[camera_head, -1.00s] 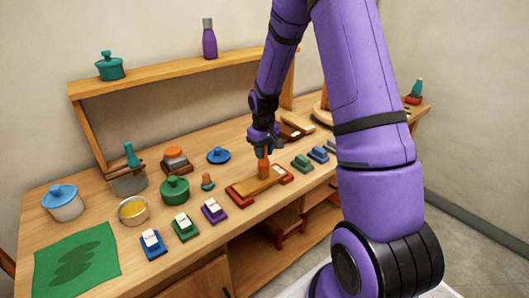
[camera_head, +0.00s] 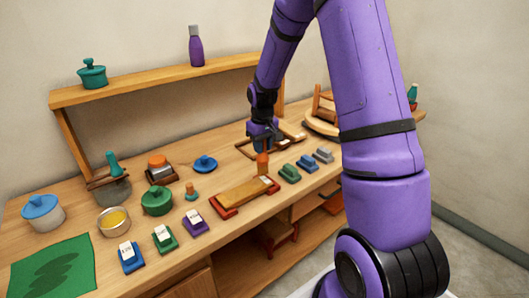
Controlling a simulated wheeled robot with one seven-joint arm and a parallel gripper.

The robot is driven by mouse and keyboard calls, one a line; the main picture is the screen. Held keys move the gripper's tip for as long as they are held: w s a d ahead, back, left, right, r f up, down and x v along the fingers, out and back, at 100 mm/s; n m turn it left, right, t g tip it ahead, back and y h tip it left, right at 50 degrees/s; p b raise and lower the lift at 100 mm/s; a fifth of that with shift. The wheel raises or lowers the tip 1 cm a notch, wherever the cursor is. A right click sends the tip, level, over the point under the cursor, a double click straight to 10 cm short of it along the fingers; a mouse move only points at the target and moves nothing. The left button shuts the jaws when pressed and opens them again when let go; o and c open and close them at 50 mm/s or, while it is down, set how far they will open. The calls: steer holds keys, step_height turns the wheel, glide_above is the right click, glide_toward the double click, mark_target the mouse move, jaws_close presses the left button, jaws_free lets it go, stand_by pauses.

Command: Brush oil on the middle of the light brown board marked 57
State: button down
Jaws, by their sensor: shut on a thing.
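The light brown board (camera_head: 243,194) lies flat between red end holders (camera_head: 224,212) near the table's front edge. I cannot read any number on it. My gripper (camera_head: 262,146) is shut on an orange-brown brush (camera_head: 262,163) that points down. The brush is over or just behind the board's right end. I cannot tell whether its tip touches anything.
Blue, green and purple stands (camera_head: 195,228) with white labels line the front. Small green, blue and grey blocks (camera_head: 307,163) sit right of the board.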

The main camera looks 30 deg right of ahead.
steer(key=shift+r, duration=2.4)
steer(key=shift+a, duration=0.1)
